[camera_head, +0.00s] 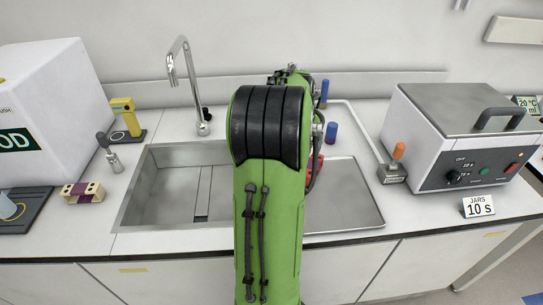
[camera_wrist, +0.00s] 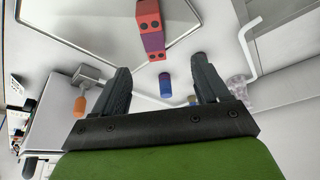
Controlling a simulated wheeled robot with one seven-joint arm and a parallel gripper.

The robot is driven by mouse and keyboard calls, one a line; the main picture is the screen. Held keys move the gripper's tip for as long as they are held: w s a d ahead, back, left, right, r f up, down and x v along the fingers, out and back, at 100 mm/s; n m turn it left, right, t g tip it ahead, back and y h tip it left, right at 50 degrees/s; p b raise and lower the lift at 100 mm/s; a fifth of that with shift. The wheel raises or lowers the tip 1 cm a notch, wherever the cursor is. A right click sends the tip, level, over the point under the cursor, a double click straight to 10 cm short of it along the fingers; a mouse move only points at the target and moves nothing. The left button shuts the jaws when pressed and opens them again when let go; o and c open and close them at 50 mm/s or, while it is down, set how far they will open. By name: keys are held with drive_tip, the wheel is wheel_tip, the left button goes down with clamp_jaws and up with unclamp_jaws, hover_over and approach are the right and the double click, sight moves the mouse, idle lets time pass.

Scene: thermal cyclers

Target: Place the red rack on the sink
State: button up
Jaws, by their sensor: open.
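The red rack (camera_wrist: 149,18), a block with dark round holes and a purple part (camera_wrist: 154,43), shows at the top of the wrist view. In the head view only a red sliver (camera_head: 317,166) shows beside my arm, at the drainboard; the rest is hidden. The steel sink (camera_head: 165,193) has its basin left of my arm and its flat drainboard (camera_head: 346,195) to the right. My gripper (camera_wrist: 160,66) is open, with nothing between its fingers, and the rack lies beyond the fingertips. My arm hides the gripper in the head view.
An orange-handled tool (camera_head: 394,166) and a grey bath unit (camera_head: 461,137) are at right. The faucet (camera_head: 186,85) rises behind the basin. A purple-and-cream rack (camera_head: 83,192) sits left.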

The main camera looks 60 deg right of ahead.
sight(312, 165)
drive_tip(key=x, duration=0.4)
drive_tip(key=s+b+x, duration=0.1)
drive_tip(key=x, duration=0.7)
drive_tip(key=shift+s+d+r, duration=0.15)
drive_tip(key=shift+s+d, duration=0.1)
drive_tip(key=shift+d, duration=0.05)
drive_tip(key=x, duration=0.4)
drive_tip(key=shift+d+b, duration=0.35)
drive_tip(key=shift+a, duration=0.1)
drive_tip(key=shift+f+b, duration=0.3)
drive_tip(key=shift+f, duration=0.1)
